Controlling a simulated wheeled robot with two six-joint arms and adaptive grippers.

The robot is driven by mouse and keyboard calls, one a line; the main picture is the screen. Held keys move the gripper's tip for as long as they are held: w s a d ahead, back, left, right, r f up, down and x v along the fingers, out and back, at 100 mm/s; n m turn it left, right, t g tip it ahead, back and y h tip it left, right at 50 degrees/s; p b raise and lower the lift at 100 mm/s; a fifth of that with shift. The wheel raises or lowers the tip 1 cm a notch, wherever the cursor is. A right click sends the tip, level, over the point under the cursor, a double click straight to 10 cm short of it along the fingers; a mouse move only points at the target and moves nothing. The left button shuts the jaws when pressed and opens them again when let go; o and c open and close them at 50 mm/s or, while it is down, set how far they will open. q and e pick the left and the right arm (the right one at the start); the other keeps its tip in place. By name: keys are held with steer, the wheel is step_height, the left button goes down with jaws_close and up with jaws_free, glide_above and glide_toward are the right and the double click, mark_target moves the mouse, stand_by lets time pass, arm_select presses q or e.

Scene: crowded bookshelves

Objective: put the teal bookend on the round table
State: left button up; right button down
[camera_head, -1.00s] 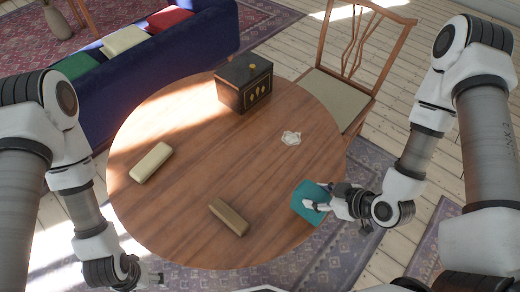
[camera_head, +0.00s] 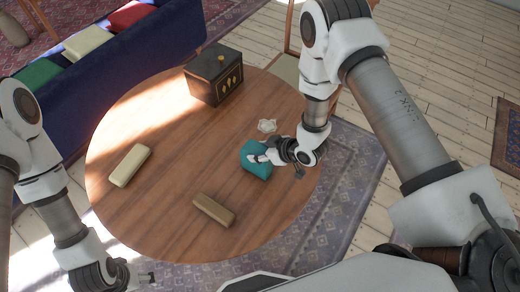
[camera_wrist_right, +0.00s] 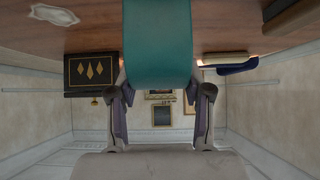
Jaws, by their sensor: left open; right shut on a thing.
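The teal bookend (camera_head: 256,160) is over the right part of the round table (camera_head: 165,215) in the head view. My right gripper (camera_head: 262,158) is shut on it. In the right wrist view the bookend (camera_wrist_right: 158,45) sits between the two fingers (camera_wrist_right: 160,92) and reaches up to the tabletop (camera_wrist_right: 225,25). I cannot tell whether it touches the table. My left gripper (camera_head: 146,279) is open and empty, low at the front left, beyond the table's edge.
On the table are a black box with gold diamonds (camera_head: 212,82), a cream block (camera_head: 130,165), a brown block (camera_head: 213,210) and a small pale object (camera_head: 267,126). A blue sofa (camera_head: 120,70) stands behind left, and a chair (camera_head: 286,68) behind right. The table's middle is clear.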

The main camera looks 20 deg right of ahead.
steer(key=shift+f, duration=0.1)
steer(key=shift+f, duration=0.1)
steer(key=shift+c, duration=2.4)
jaws_free()
steer(key=b+v, duration=0.1)
steer(key=v, duration=1.1)
steer(key=s+d+f+m+g+h, duration=0.2)
steer(key=s+f, duration=0.4)
steer(key=s, duration=0.3)
steer(key=s+d+f+m+g+h, duration=0.2)
steer(key=s+f+m+g, duration=0.3)
steer(key=s, duration=0.5)
steer(key=shift+s+f+m+h, duration=0.25)
steer(key=shift+f+m+h, duration=0.35)
steer(key=shift+h, duration=0.3)
